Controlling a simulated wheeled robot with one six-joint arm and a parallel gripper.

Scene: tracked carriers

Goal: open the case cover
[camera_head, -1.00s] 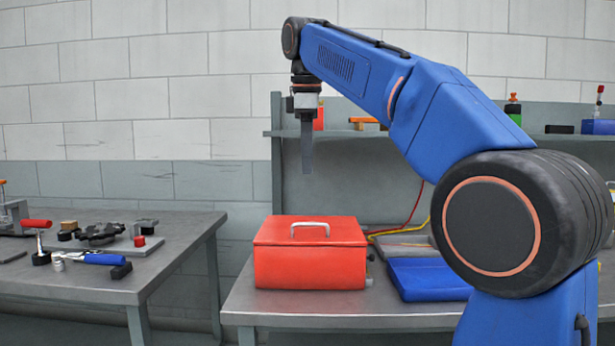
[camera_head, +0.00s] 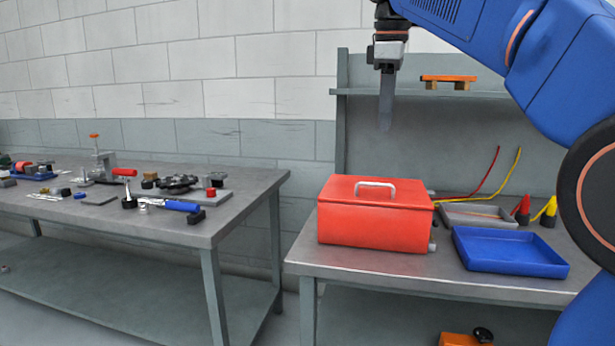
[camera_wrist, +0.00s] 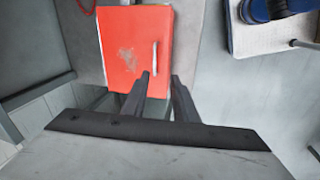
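The red case (camera_head: 352,226) stands on the right-hand bench. Its cover (camera_head: 333,190) is shut, with a pale handle (camera_head: 375,187) on top. My gripper (camera_head: 385,124) hangs well above the case, pointing down and touching nothing. In the wrist view, the cover (camera_wrist: 122,32) is seen from above, with a worn patch and the handle (camera_wrist: 155,57) near its right side. The two fingers of my gripper (camera_wrist: 160,75) are apart with nothing between them.
Right of the case are a blue tray (camera_head: 508,255), a grey tray (camera_head: 462,217) and red and yellow cables (camera_head: 505,180). A shelf (camera_head: 350,92) runs behind. The left bench (camera_head: 130,226) holds several tools, with a gap between the benches.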

